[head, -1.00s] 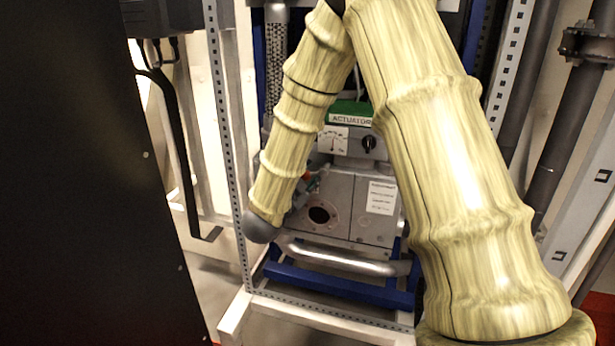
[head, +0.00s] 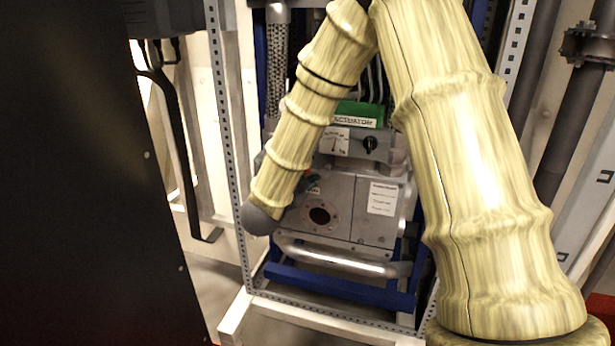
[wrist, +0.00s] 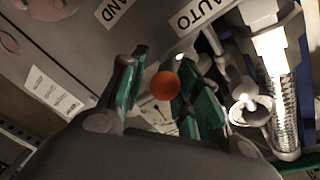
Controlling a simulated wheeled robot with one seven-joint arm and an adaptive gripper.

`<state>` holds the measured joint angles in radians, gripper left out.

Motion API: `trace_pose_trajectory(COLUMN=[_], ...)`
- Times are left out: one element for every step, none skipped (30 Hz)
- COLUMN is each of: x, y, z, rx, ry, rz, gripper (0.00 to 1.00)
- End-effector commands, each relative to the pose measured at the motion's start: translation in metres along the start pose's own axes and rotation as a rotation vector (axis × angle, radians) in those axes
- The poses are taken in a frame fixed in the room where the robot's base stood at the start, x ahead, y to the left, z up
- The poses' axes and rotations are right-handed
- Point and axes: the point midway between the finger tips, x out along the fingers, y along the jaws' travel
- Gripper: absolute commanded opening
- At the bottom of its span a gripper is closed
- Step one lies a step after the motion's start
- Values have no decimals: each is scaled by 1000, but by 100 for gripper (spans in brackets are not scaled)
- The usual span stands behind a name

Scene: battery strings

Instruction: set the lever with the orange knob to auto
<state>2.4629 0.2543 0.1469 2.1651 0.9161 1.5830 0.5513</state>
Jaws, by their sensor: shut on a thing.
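The orange knob (wrist: 165,86) shows in the wrist view between the teal-padded fingers of my gripper (wrist: 163,92). My gripper is shut on the knob; the lever's shaft is mostly hidden. The AUTO label (wrist: 198,14) is above and to the right of the knob in the wrist view. A second label, cut off to "AND" (wrist: 115,12), is above and to the left. In the head view my forearm hides most of my gripper in front of the grey actuator box (head: 340,210), and the knob cannot be made out clearly.
A perforated frame post (head: 228,130) stands left of my forearm, and a black cabinet (head: 90,200) fills the far left.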

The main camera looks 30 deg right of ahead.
Motion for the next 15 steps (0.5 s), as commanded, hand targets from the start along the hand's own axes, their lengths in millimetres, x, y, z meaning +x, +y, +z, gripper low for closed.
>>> trace_pose_trajectory(x=[2, 2, 2, 2, 2, 2, 2, 2, 2, 2, 2, 1, 1, 1, 1], y=[-5, -5, -6, -6, -6, -6, -6, -5, -5, -5, -5, -5, -5, -4, -4], z=[-4, -4, -4, -4, -4, -4, -4, -4, -4, -4, -4, -4, -4, -3, -3], rx=[16, 22, 26, 27, 27, 27, 26, 26, 26, 26, 25, 25, 25, 24, 23], ry=[7, 6, 6, 5, 5, 5, 5, 5, 5, 5, 5, 5, 5, 4, 4], rz=[-5, -5, -4, -4, -4, -4, -4, -4, -4, -4, -4, -3, -3, -2, -2], gripper=[8, 8, 8, 8, 8, 8, 8, 8, 8, 8, 35, 43, 48, 54, 55])
